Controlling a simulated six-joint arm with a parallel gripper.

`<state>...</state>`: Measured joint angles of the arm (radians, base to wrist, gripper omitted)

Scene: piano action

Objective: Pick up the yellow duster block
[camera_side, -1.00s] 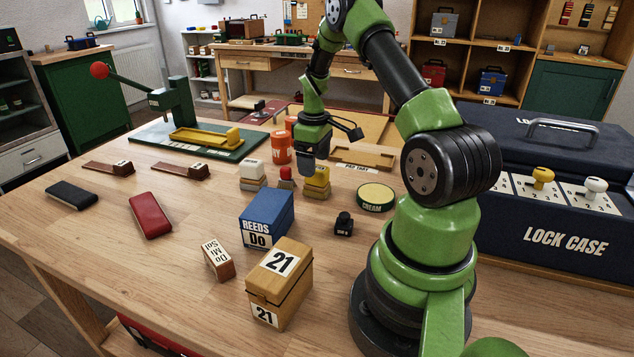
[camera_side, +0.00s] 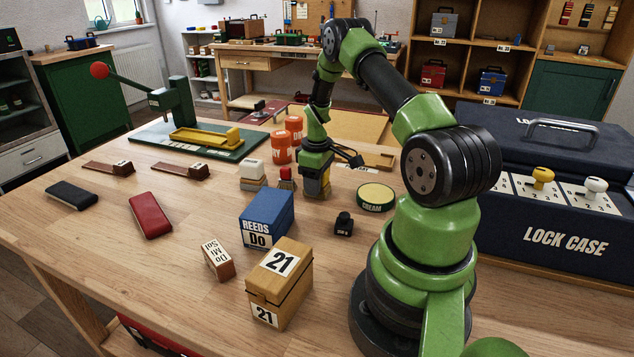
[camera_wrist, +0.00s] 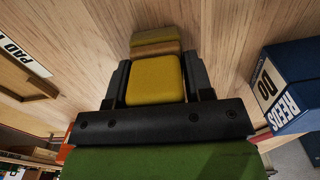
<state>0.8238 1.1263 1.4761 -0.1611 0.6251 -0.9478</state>
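The yellow duster block (camera_wrist: 154,82) has a yellow top on a paler layered base. In the side view the duster block (camera_side: 317,188) stands upright on the bench, mostly covered by my gripper (camera_side: 316,175). In the wrist view my gripper (camera_wrist: 157,75) has one dark finger on each side of the yellow top. The fingers lie very close along its sides, with no clear gap showing. I cannot tell whether they press on it. The block does not look lifted.
A red-topped block (camera_side: 285,178) and a white-topped block (camera_side: 253,175) stand close left. Orange cans (camera_side: 281,147) are behind. The round cream tin (camera_side: 375,197) is to the right, and the blue reeds box (camera_side: 267,217) is in front.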

